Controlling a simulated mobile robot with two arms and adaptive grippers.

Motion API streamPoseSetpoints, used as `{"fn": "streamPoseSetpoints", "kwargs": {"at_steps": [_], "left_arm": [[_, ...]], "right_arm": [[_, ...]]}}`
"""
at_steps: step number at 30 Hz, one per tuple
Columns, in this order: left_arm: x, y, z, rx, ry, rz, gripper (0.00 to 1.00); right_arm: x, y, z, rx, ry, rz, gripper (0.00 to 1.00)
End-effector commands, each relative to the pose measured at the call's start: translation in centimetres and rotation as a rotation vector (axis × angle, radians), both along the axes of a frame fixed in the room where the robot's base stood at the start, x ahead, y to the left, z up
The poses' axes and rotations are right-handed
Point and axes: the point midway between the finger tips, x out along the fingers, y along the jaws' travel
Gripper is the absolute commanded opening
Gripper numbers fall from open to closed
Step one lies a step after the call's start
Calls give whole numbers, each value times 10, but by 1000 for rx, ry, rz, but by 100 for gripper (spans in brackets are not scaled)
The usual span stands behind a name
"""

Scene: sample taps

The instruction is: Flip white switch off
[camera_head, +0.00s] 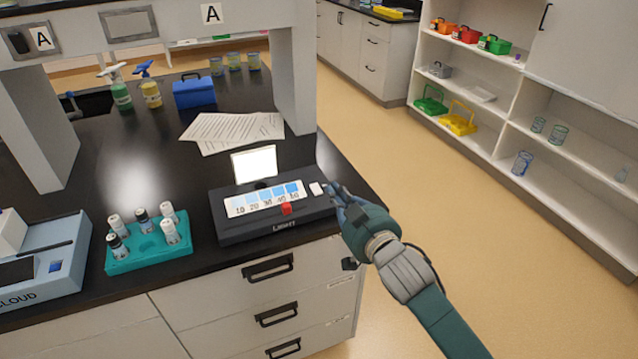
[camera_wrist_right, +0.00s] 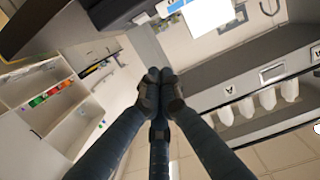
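A black device (camera_head: 240,232) stands near the front right of the dark bench, with a lit white screen at its back and a blue scale panel. A small white switch (camera_head: 316,188) sits on its top at the right end; I cannot tell its position. My right gripper (camera_head: 338,193) is just right of the switch, its tips close to the device's right end; I cannot tell whether they touch. My left gripper is not in view.
A red knob (camera_head: 286,208) stands on the device's front. A teal rack (camera_head: 150,250) with several vials is to its left, papers (camera_head: 232,130) lie behind it, and a bench post (camera_head: 293,75) rises behind right. The floor to the right is clear.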

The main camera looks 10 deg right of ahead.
Motion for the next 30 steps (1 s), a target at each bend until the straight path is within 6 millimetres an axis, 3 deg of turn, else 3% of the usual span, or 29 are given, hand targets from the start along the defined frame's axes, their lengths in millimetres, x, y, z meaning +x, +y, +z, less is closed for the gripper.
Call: {"fn": "streamPoseSetpoints", "kwargs": {"at_steps": [11, 27, 30], "left_arm": [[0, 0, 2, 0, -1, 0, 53], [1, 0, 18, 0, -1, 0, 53], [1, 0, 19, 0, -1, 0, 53]], "right_arm": [[6, 1, -1, -1, 3, -1, 0], [100, 22, -12, -1, 2, -1, 0], [99, 22, -33, -1, 8, -2, 0]]}}
